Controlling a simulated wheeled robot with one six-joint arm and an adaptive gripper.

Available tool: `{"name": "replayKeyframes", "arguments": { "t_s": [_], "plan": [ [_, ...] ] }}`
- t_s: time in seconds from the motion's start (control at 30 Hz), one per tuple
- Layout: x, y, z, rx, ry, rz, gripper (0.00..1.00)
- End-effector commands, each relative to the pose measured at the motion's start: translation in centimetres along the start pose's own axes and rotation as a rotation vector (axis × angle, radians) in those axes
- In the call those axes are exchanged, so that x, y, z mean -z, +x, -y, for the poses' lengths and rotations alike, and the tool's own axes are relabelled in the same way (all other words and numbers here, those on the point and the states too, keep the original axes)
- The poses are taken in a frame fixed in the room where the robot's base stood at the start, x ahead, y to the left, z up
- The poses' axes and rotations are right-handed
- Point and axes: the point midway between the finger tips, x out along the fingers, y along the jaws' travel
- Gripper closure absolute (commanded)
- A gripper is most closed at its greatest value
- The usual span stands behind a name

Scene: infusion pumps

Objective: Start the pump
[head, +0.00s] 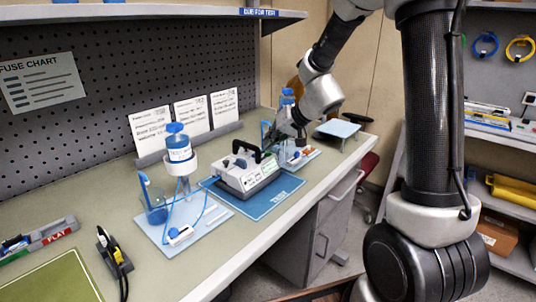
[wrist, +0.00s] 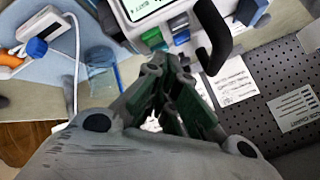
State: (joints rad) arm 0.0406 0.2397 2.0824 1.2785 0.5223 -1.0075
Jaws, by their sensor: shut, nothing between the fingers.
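The pump (head: 243,175) is a light grey box with a dark carry handle, and it sits on a blue mat (head: 270,205) on the bench. In the wrist view part of the pump (wrist: 128,18) shows at the top, with a lit screen (wrist: 147,8), a green key (wrist: 181,37) and a blue key (wrist: 152,37) beside it. My gripper (head: 271,142) is at the pump's far right end, close to the handle. In the wrist view my gripper (wrist: 170,62) is shut and empty, its tips just below the green key. I cannot tell whether they touch.
A drip stand with a blue bottle (head: 178,148) and tubing stands on a pale tray (head: 160,232) left of the pump. Another bottle (head: 287,97) and tray (head: 308,154) are behind my gripper. Cards (head: 190,117) stand at the back.

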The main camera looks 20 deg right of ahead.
Motion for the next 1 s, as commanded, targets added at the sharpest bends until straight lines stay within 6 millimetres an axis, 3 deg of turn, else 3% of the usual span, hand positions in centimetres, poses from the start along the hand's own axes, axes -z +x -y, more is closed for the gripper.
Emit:
{"name": "replayKeyframes", "arguments": {
  "t_s": [1.0],
  "plan": [
    [-0.45, 0.58, -0.42, 0.0, 0.0, 0.0, 1.0]
  ]
}}
